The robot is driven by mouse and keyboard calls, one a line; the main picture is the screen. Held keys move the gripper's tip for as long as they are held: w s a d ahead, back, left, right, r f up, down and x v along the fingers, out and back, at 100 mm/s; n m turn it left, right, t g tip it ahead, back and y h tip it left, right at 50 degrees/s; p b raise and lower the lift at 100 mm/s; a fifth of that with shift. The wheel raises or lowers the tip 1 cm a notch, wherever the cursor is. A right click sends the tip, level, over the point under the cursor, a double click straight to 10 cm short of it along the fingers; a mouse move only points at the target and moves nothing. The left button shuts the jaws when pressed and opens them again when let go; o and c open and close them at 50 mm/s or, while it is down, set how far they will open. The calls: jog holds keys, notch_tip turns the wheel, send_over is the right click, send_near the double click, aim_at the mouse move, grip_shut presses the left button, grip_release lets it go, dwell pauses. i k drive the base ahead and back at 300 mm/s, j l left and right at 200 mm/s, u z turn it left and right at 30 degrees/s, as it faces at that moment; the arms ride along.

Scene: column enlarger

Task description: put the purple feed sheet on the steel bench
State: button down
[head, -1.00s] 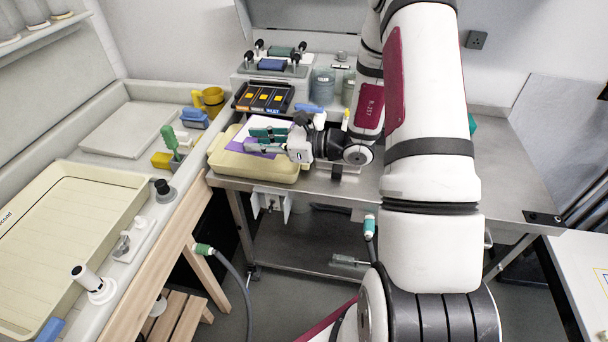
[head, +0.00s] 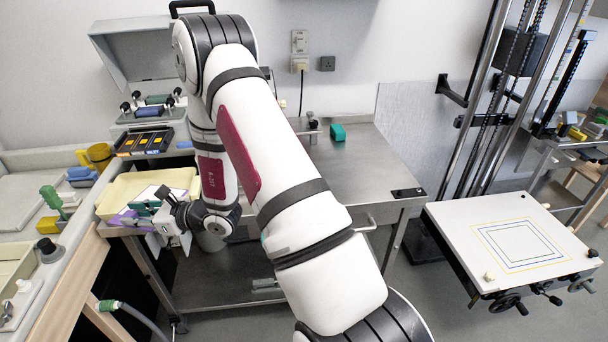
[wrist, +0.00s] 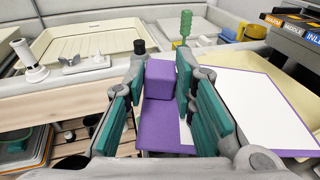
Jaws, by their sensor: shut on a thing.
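The purple feed sheet (wrist: 262,100) shows in the wrist view as a white sheet with a purple edge, joined to a purple strip and a raised purple block. My gripper (wrist: 160,100), with teal finger pads, is shut on the purple block. In the head view my gripper (head: 150,208) is at the front edge of a cream tray (head: 108,200), and the sheet's purple part (head: 124,217) shows beside the fingers. I cannot tell whether the sheet touches the tray. The steel bench (head: 350,165) stretches to the right, partly hidden by my arm.
A teal block (head: 337,132) and a dark flat piece (head: 408,193) are on the bench, with bare steel between. A black labelled tray (head: 143,141) stands behind the cream tray. The enlarger's white baseboard (head: 512,240) is at the right.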

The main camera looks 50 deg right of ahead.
aim_at(358, 173)
jog(key=z, duration=1.3)
jog(key=k, duration=0.05)
